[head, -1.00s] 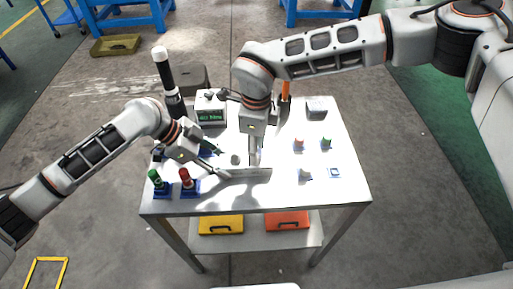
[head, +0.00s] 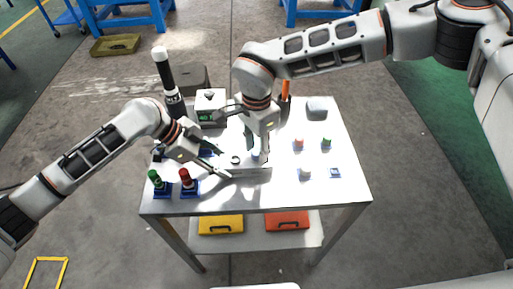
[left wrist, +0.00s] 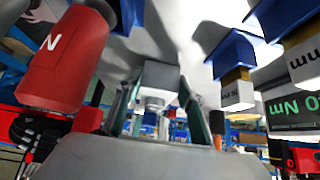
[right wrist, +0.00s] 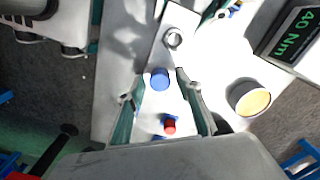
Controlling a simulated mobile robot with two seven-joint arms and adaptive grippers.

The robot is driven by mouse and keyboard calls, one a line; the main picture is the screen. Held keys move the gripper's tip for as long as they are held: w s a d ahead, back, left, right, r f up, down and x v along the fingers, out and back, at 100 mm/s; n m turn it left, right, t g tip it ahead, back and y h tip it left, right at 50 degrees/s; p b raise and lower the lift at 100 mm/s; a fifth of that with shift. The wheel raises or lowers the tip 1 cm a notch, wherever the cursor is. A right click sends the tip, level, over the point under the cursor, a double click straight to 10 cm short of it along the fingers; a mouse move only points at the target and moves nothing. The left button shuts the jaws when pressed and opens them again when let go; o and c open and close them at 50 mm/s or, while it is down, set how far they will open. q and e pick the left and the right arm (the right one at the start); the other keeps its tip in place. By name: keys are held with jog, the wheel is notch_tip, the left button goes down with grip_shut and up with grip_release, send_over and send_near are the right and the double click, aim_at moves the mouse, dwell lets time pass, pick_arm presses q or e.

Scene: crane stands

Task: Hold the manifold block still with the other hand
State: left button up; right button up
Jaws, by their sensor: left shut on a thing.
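The pale manifold block (head: 252,173) lies at the front middle of the table, a ring-like port on its top. My left gripper (head: 224,172) is shut on its left end; the block (left wrist: 160,76) also shows between the fingers in the left wrist view. A blue plug (right wrist: 160,79) stands on the block (right wrist: 168,55) in the right wrist view. My right gripper (right wrist: 160,82) is open over the block, its fingers on either side of the plug with gaps between. In the head view the right gripper (head: 257,146) partly hides the block's back.
Green (head: 155,180) and red (head: 186,178) bottles on blue stands are at the front left, close to my left arm. A display box (head: 210,104) and a black-and-white tool (head: 168,80) stand behind. Small parts (head: 305,173) sit at the right, with free room around them.

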jog(key=n, duration=0.5)
jog(key=shift+n, duration=0.4)
jog(key=shift+c, duration=0.2)
grip_shut()
jog(key=m, duration=0.5)
jog(key=shift+m, duration=0.9)
jog(key=shift+c, duration=1.1)
grip_release()
jog(key=shift+m, duration=0.4)
jog(key=o, duration=0.4)
jog(key=shift+o, duration=0.2)
